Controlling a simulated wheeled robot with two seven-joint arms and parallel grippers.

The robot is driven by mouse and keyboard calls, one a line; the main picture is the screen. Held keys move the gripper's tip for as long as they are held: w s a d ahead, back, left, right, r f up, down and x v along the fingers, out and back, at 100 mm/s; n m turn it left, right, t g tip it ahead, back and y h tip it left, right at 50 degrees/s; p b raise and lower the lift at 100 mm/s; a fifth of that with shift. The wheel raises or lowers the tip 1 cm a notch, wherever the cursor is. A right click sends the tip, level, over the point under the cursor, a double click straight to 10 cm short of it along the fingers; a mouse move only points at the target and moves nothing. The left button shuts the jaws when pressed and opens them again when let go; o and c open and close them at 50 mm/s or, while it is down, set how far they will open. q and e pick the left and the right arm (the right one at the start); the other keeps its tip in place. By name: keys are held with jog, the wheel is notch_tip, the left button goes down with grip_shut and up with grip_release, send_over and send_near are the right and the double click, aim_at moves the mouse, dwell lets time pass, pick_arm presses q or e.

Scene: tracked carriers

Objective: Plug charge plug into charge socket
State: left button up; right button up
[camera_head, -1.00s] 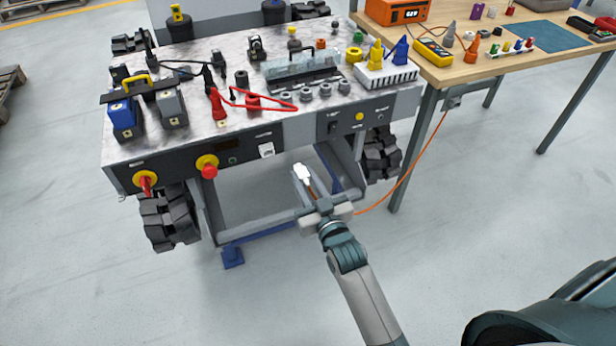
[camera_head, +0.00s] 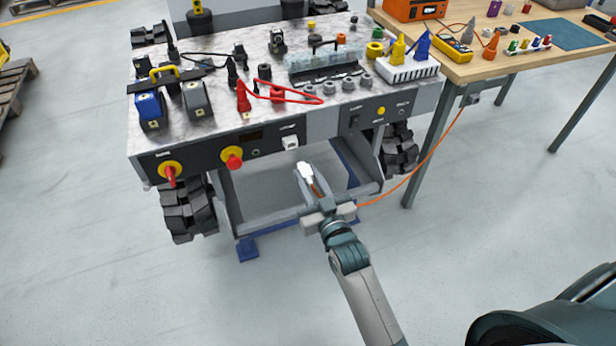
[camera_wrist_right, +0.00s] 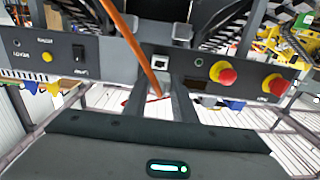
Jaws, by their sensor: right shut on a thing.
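The white charge plug (camera_head: 305,171) is held at the fingertips of my right gripper (camera_head: 309,178), which is shut on it. Its orange cable also crosses the right wrist view (camera_wrist_right: 143,60) and comes down between the fingers; the plug itself is hard to make out there. The charge socket (camera_head: 290,142) is a small white port on the dark front panel of the carrier. It also shows in the right wrist view (camera_wrist_right: 183,61). In the head view the plug appears just below and slightly right of the socket, apart from it. My left gripper is not in view.
The carrier's front panel (camera_head: 330,125) has red knobs on yellow rings left of the socket (camera_head: 232,158) and a yellow button (camera_head: 381,111) to its right. Tools and connectors crowd its top. A wooden workbench (camera_head: 480,65) stands right. The orange cable (camera_head: 420,165) runs toward it.

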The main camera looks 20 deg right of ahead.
aim_at(302, 163)
jog(key=shift+p, duration=0.3)
jog(key=shift+w, duration=1.35)
jog(key=shift+w+a, duration=0.1)
jog(key=shift+w, duration=0.85)
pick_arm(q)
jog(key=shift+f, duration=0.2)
pick_arm(e)
jog(key=shift+w, duration=0.6)
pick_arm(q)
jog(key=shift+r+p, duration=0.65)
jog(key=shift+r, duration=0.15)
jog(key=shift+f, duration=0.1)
pick_arm(e)
jog(key=shift+w, duration=1)
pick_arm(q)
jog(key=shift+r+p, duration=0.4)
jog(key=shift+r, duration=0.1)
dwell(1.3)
